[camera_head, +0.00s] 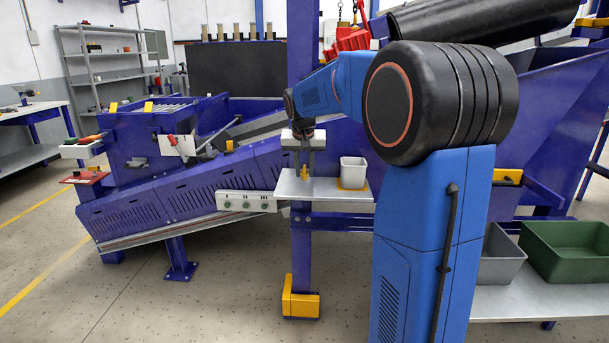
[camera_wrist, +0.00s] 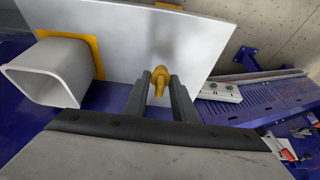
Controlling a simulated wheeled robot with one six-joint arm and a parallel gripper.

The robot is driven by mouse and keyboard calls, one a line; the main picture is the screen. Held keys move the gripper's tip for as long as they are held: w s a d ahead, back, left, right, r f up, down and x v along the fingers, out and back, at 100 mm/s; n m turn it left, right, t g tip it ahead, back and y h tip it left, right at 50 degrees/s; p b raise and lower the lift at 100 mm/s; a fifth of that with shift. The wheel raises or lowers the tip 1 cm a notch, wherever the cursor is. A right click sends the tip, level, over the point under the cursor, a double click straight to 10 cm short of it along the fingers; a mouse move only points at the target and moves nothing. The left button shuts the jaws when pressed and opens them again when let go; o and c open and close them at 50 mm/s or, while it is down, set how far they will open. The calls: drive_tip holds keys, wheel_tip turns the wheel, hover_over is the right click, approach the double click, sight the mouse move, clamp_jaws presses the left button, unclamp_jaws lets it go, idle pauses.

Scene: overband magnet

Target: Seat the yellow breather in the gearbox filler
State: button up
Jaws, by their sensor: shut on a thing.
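The yellow breather (camera_head: 305,173) is between the fingers of my gripper (camera_head: 304,168), just over the grey shelf on the blue post. The wrist view shows the breather (camera_wrist: 158,82) between the two dark fingertips (camera_wrist: 159,84), with the pale shelf plate (camera_wrist: 125,35) behind it. My gripper is shut on it. I cannot tell whether the breather still touches the shelf. I cannot make out the gearbox filler for certain in either view.
A white square cup (camera_head: 353,171) stands on a yellow base on the shelf (camera_head: 325,189), right of my gripper. A control strip (camera_head: 246,201) with green knobs is at left. The blue conveyor frame (camera_head: 190,190) runs left. Bins (camera_head: 568,250) stand at lower right.

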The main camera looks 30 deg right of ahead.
drive_tip(key=shift+f, duration=0.9)
drive_tip(key=shift+f, duration=0.15)
drive_tip(key=o, duration=1)
drive_tip(key=shift+o, duration=0.2)
drive_tip(key=v, duration=1.7)
drive_tip(key=shift+a, duration=0.3)
drive_tip(key=s+a+f+n+y, duration=0.1)
drive_tip(key=s+a+f, duration=0.3)
drive_tip(key=s+f, duration=0.4)
drive_tip(key=s+a+f+n, duration=0.3)
drive_tip(key=s+a+f, duration=0.2)
drive_tip(key=s, duration=1)
drive_tip(key=s+a+f+n+t+y, duration=0.1)
drive_tip(key=s+a+f, duration=0.4)
drive_tip(key=s+f, duration=0.5)
drive_tip(key=shift+s+f+n+y, duration=0.3)
drive_tip(key=shift+s+n, duration=0.35)
drive_tip(key=shift+n, duration=0.25)
